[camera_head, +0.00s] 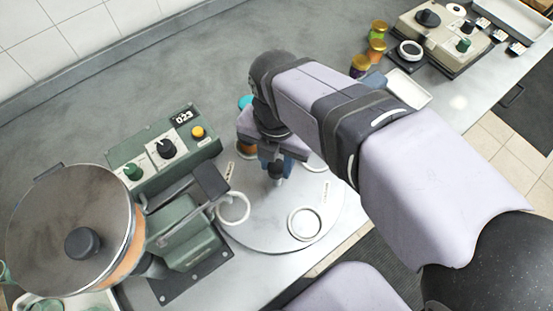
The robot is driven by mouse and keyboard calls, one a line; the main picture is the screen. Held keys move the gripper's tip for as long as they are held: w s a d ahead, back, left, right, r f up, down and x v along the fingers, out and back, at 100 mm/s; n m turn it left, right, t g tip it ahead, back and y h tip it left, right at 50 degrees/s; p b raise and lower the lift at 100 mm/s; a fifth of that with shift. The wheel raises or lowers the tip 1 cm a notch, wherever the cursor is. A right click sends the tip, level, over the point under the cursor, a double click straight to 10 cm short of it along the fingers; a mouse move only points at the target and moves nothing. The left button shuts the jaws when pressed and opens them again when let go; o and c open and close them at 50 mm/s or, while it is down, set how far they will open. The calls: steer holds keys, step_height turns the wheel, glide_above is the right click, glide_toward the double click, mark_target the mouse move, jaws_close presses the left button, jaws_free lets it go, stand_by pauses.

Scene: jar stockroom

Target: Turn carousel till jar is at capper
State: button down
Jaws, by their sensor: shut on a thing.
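The carousel (265,238) is a round grey turntable with several white ring seats. One empty ring seat (233,208) lies beside the capper head, and another (304,224) is at the front. The capper (185,238) is the green machine to the left, its dark head (211,182) reaching toward the carousel. An orange-brown jar (246,151) stands at the carousel's back left, partly hidden by my gripper. A teal part (245,102) shows above it; I cannot tell whether it is its lid. My gripper (275,166) points down, shut on the dark central post (276,174).
A green control box (163,148) stands behind the capper. A large lidded bowl (75,230) is at the left. Several jars (376,48), a beige device (442,35) and a white tray (408,89) are at the back right. The bench's back left is clear.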

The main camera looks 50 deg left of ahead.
steer(key=shift+r, duration=0.1)
steer(key=shift+m+p, duration=0.95)
steer(key=shift+m, duration=1.15)
steer(key=shift+m+p, duration=0.85)
steer(key=shift+m, duration=1.35)
steer(key=shift+m+p, duration=0.7)
steer(key=shift+m, duration=1.4)
steer(key=shift+m+p, duration=0.5)
steer(key=shift+m, duration=1.7)
steer(key=c, duration=1.3)
jaws_free()
steer(key=shift+c, duration=0.2)
